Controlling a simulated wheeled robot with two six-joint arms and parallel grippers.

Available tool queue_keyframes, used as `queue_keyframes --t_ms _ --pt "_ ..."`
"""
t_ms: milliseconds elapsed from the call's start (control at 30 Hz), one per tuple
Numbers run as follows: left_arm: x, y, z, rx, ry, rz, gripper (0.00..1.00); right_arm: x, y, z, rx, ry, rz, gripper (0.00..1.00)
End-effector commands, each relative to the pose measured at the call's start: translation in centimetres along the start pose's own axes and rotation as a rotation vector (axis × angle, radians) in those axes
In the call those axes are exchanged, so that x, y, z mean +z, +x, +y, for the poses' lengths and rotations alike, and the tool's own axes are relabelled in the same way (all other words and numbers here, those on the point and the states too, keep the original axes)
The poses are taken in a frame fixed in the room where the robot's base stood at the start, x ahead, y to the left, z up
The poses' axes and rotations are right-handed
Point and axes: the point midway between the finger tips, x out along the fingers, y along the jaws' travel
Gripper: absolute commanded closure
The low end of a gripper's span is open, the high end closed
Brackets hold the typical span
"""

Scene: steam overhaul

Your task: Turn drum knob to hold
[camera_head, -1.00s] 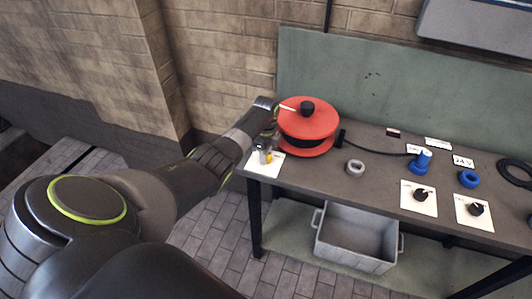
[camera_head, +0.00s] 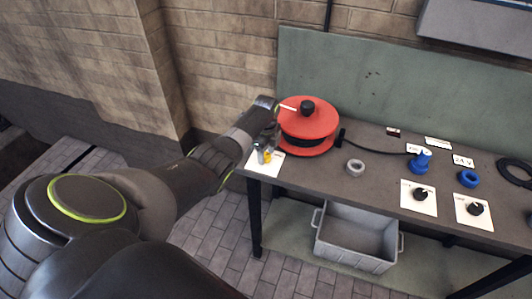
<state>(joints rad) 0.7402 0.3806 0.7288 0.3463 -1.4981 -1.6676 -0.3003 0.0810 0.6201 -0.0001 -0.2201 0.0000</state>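A red cable drum (camera_head: 312,124) stands on the workbench, with a black knob (camera_head: 307,107) on its top. A white card (camera_head: 262,165) lies at the bench's left front corner, just left of the drum. My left gripper (camera_head: 265,154) points down over this card, with grey and yellow parts showing at its tip. Any knob on this card is hidden by the gripper. I cannot tell whether the fingers are closed or touching anything. My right gripper is not in view.
Two white cards with black knobs (camera_head: 420,194) (camera_head: 476,209) lie further right. A grey ring (camera_head: 355,167), a blue plug (camera_head: 422,161) on a black cable and a blue ring (camera_head: 469,178) are on the bench (camera_head: 325,178). A grey crate (camera_head: 357,240) sits below.

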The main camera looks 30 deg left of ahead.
Motion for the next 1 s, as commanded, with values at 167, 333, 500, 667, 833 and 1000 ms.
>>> queue_keyframes --t_ms 167,333,500,667,833,1000 --pt "0.0 0.1 0.1 0.001 -0.002 0.0 0.43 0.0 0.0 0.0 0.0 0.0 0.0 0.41" --pt "0.0 0.0 0.1 0.002 -0.002 0.0 0.43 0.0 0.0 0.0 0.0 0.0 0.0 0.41" --pt "0.1 -0.9 0.0 -0.001 -0.003 0.0 0.43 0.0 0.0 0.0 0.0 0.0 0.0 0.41" --pt "0.0 -3.2 0.0 -0.002 0.0 -0.001 0.43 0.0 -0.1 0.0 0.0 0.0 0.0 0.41" --pt "0.1 -6.6 -0.1 -0.004 -0.001 -0.002 0.43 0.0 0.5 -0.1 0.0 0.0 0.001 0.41" --pt "0.1 -10.6 -0.1 -0.005 -0.001 -0.002 0.43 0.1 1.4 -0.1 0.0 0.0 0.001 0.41"
